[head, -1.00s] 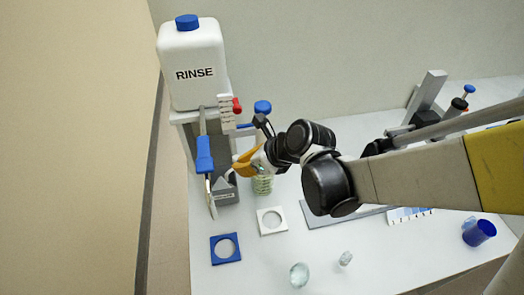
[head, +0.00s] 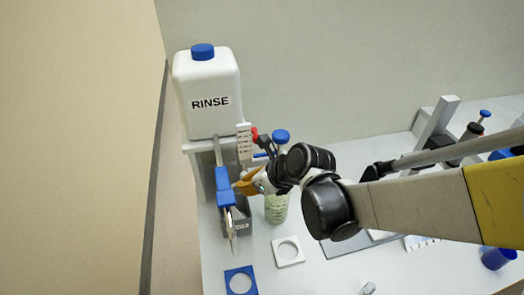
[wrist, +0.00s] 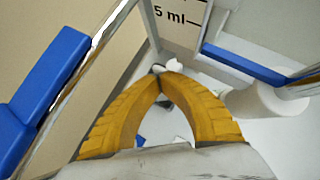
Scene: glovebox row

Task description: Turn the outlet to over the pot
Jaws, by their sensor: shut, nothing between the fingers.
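The outlet is a thin metal spout with a blue sleeve (head: 224,186) below the RINSE bottle (head: 208,92). Its lower end points down over a grey box (head: 242,226) with a small label. My gripper (head: 236,187) has orange fingers and is just right of the sleeve; I cannot tell whether they touch. In the wrist view the finger tips (wrist: 163,74) meet with nothing between them. A blue part on shiny metal (wrist: 48,82) lies to their left. A greenish clear jar (head: 276,208) stands right of the box, partly behind my wrist. I cannot tell which container is the pot.
A white card with level marks (head: 244,141) and a red knob (head: 255,134) are close above my gripper. A blue square frame (head: 240,271) and a white one (head: 289,262) lie in front. A glass piece (head: 367,289) shows at the bottom edge.

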